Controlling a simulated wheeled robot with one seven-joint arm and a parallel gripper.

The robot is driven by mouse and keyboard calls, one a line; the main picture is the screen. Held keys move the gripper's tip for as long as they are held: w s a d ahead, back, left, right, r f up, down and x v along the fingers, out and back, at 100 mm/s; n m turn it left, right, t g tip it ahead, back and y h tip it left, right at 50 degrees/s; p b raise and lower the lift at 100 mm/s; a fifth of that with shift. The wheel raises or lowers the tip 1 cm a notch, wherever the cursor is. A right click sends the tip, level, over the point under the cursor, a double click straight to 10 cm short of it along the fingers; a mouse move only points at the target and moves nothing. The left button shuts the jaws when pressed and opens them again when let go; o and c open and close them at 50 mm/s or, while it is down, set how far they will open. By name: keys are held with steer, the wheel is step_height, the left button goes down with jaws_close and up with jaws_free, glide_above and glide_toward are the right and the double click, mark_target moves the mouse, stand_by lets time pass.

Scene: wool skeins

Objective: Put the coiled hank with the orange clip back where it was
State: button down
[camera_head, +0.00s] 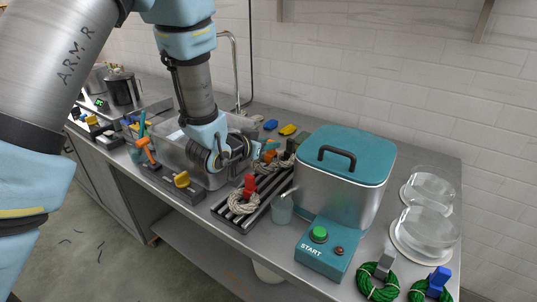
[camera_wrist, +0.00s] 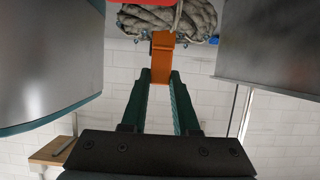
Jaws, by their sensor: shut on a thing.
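A grey-beige coiled hank (camera_wrist: 165,20) with an orange clip (camera_wrist: 161,58) is at the top of the wrist view. My gripper (camera_wrist: 161,78) is shut on the orange clip, which sits between its green fingers. In the head view my gripper (camera_head: 262,151) is over the far end of a dark slotted rack (camera_head: 222,212), and the pale hank (camera_head: 283,164) shows beside it, partly hidden. Whether the hank touches the rack cannot be told. A similar hank (camera_head: 241,204) with a red clip (camera_head: 250,184) lies on the rack's near end.
A metal cooker with a teal lid (camera_head: 345,155) stands close right of the rack, with a small cup (camera_head: 282,208) before it. A clear bin (camera_head: 205,172) stands left. Green hanks (camera_head: 377,283) lie at the front right. Glass dishes (camera_head: 427,220) stand behind them.

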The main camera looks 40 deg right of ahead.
mark_target(271, 155)
steer(key=shift+f+p, duration=0.35)
steer(key=shift+f, duration=1.55)
steer(key=shift+f, duration=0.1)
steer(key=c, duration=0.7)
jaws_free()
